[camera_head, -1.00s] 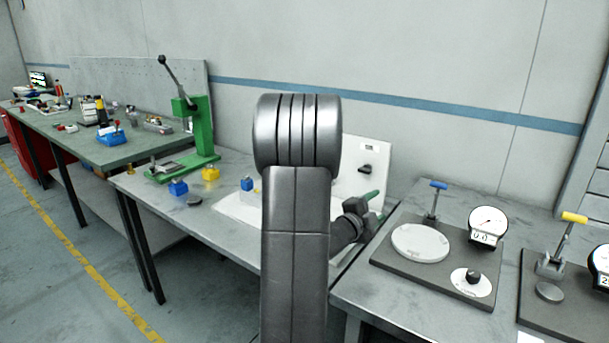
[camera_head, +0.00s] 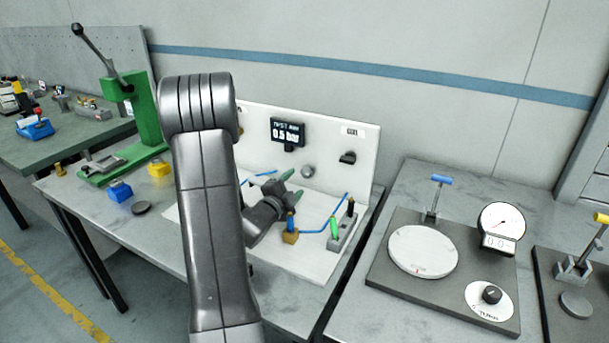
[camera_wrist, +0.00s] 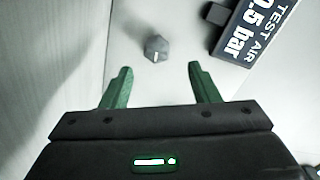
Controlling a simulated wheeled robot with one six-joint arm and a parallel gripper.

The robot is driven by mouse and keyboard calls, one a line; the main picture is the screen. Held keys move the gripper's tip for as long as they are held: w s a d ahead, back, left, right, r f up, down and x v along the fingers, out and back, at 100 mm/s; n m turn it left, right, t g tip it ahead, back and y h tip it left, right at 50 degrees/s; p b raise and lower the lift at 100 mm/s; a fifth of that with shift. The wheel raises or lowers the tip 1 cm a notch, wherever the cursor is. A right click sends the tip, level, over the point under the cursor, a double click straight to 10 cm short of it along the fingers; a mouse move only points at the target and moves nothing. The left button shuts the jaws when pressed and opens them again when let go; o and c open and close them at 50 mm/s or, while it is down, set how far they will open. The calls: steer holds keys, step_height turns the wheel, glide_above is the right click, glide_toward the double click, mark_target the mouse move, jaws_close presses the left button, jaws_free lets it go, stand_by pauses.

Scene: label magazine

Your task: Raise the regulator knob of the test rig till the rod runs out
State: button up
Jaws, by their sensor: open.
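The test rig's white panel (camera_head: 262,118) stands upright on its base plate. A dark display (camera_head: 287,131) on it reads test air 0.5 bar; it also shows in the wrist view (camera_wrist: 252,32). The regulator knob (camera_head: 308,171) is a small grey knob below the display. In the wrist view the knob (camera_wrist: 155,48) has a light pointer mark. My gripper (camera_head: 282,180) is open, its green fingers facing the panel. In the wrist view my gripper (camera_wrist: 160,70) is empty, the knob ahead of and between its fingertips. A cylinder unit (camera_head: 344,228) stands at the right; its rod state is unclear.
A black switch (camera_head: 347,158) sits right of the knob. A green press (camera_head: 144,110) is at left, a dial gauge fixture (camera_head: 500,222) at right.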

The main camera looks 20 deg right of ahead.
mark_target(305, 174)
steer(key=p+x, duration=0.1)
steer(key=x, duration=0.2)
steer(key=p+x, duration=0.1)
steer(key=x, duration=0.3)
steer(key=shift+w+d+f, duration=0.15)
steer(key=shift+d+f, duration=0.05)
steer(key=shift+f, duration=0.05)
steer(key=shift+c, duration=0.2)
steer(key=c, duration=0.9)
steer(key=shift+f+b, duration=0.1)
steer(key=shift+b, duration=0.35)
